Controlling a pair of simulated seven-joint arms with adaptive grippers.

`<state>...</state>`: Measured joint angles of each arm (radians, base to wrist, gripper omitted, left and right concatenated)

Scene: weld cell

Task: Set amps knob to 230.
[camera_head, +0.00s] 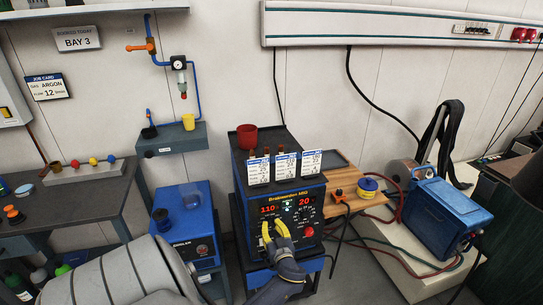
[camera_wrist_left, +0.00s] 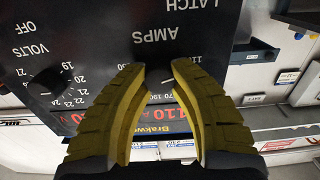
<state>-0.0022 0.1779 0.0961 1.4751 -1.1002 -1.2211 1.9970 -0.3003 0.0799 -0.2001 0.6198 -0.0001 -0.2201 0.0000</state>
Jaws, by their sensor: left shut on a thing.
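The dark welder (camera_head: 313,211) stands in the middle of the head view, its red displays reading 110 on the left and 20 on the right. My left gripper (camera_head: 274,228) reaches its front panel, yellow fingers at the left-hand control. In the left wrist view, where the panel appears upside down, the gripper (camera_wrist_left: 158,67) is shut on the dark amps knob (camera_wrist_left: 157,77), beside the AMPS lettering. The fingers hide most of the knob and part of its scale, so its pointer cannot be read. The volts knob (camera_wrist_left: 45,80) is apart from the fingers. My right gripper is out of view.
Cards (camera_head: 285,166) and a red cup (camera_head: 247,136) are on the welder's top. A blue machine (camera_head: 187,222) stands close on the left.

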